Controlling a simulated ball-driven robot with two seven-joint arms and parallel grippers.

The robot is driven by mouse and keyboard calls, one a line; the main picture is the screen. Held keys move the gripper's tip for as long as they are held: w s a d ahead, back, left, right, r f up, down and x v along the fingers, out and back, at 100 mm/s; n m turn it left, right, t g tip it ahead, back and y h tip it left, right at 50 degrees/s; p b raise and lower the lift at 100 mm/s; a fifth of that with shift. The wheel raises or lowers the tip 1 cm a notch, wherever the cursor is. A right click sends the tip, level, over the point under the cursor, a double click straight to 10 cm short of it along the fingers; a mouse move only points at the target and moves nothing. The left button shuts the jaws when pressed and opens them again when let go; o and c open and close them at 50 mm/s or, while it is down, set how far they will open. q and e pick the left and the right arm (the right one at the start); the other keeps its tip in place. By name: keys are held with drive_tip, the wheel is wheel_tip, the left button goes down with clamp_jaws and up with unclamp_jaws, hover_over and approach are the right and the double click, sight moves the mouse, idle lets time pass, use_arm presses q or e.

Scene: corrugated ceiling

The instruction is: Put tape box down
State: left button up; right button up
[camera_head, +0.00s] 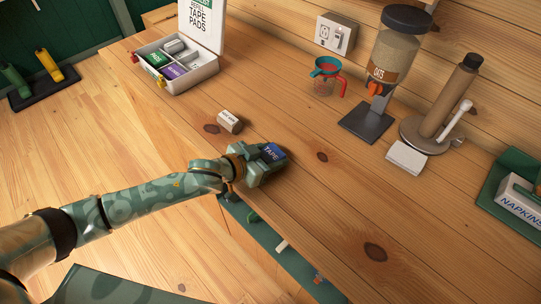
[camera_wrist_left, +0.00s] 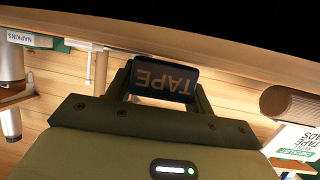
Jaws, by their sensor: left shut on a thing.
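The tape box (camera_head: 272,152) is a small dark blue box with the word TAPE on it. My left gripper (camera_head: 266,158) is shut on it, over the wooden counter (camera_head: 320,190) near its front edge. In the left wrist view the tape box (camera_wrist_left: 162,80) sits between the two fingers of the left gripper (camera_wrist_left: 160,95), with its lettering upside down. I cannot tell whether the box touches the counter. My right gripper is not in view.
A small labelled block (camera_head: 229,121) lies just behind the gripper. An open white kit (camera_head: 178,68) stands at the back left. An oats dispenser (camera_head: 390,70), a measuring cup (camera_head: 326,78), a paper roll holder (camera_head: 450,100) and a napkin box (camera_head: 520,205) stand behind and right. The middle counter is clear.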

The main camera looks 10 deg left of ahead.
use_arm(q)
drive_tip(key=shift+f, duration=0.2)
drive_tip(key=o, duration=1)
drive_tip(key=shift+c, duration=0.2)
